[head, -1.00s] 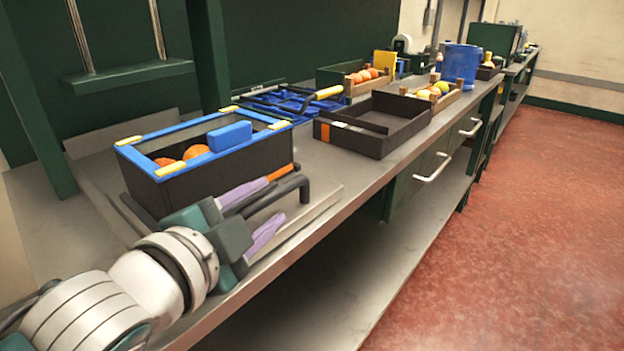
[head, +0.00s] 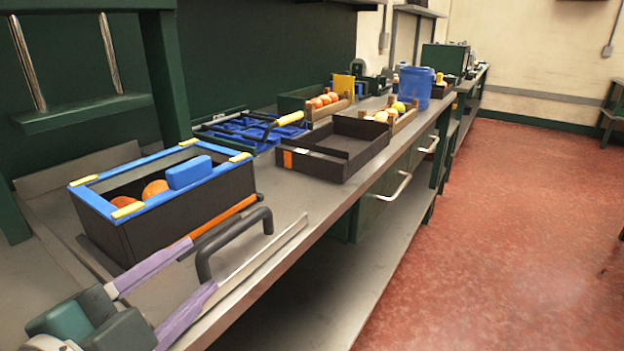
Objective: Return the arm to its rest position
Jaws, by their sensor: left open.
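My left gripper (head: 203,264) reaches in from the lower left corner. Two oranges (head: 155,189) show inside that box, apart from the gripper. My right gripper is not in view.
A black arched handle (head: 262,217) and an orange-and-black tool (head: 222,216) lie close beyond the fingers. An empty dark tray (head: 345,170), a blue tool tray (head: 240,133), fruit crates (head: 322,112) and a blue bin (head: 415,88) stand farther back. Red floor (head: 490,230) is clear at right.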

